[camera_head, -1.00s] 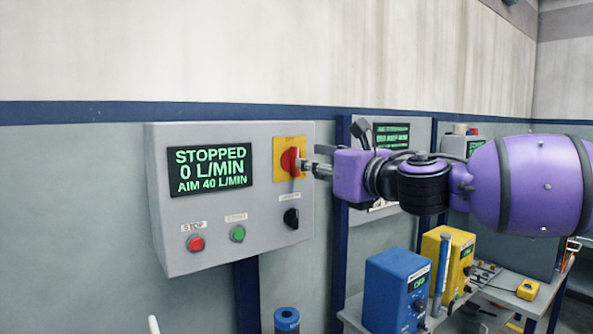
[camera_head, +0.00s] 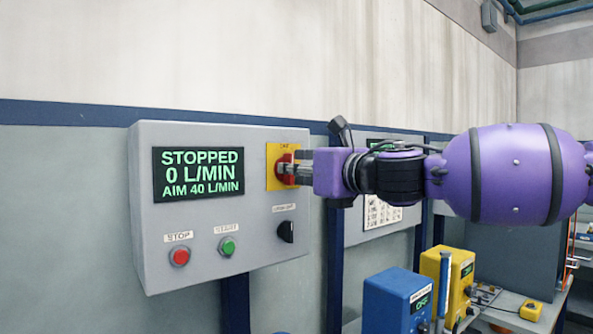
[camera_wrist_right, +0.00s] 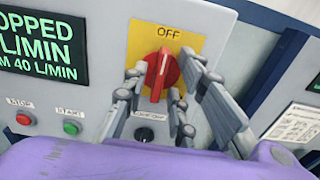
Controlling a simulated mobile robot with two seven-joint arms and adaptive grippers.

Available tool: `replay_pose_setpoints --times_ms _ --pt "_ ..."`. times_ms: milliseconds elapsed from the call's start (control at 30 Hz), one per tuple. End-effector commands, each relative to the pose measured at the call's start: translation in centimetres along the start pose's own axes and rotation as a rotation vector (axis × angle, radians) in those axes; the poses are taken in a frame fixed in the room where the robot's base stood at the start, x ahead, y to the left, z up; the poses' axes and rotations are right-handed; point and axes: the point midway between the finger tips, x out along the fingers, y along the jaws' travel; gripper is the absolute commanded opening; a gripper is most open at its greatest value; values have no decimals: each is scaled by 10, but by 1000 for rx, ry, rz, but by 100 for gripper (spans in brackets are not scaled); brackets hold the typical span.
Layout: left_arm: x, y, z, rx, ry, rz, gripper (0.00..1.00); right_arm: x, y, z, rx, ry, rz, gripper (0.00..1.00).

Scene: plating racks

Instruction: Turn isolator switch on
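The isolator switch (camera_head: 285,165) is a red rotary handle on a yellow plate, on the right part of a grey control box (camera_head: 205,270). In the right wrist view the red handle (camera_wrist_right: 160,75) stands near upright, its top towards the word OFF. My right gripper (camera_head: 292,170) is at the handle. The wrist view shows its fingers (camera_wrist_right: 160,85) apart, one on each side of the handle; contact is unclear. The green display (camera_head: 198,173) reads STOPPED, 0 L/MIN, AIM 40 L/MIN. My left gripper is not in view.
Below the switch is a black knob (camera_head: 286,231). A red stop button (camera_head: 179,256) and a green start button (camera_head: 227,245) sit lower left. A blue device (camera_head: 396,300) and a yellow device (camera_head: 455,280) stand on a bench at the lower right.

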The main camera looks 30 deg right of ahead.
Motion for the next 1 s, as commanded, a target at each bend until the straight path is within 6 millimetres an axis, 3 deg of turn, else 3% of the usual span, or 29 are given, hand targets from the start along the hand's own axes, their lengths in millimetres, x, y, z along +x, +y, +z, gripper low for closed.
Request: replay_pose_setpoints --times_ms 33,167,633,1000 --pt "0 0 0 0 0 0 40 0 0 0 0 0 0 15" --pt "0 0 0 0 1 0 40 0 0 0 0 0 0 0" --pt "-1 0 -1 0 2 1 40 0 0 0 59 0 1 0" --pt "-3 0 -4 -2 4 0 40 0 -1 -1 337 1 0 0"
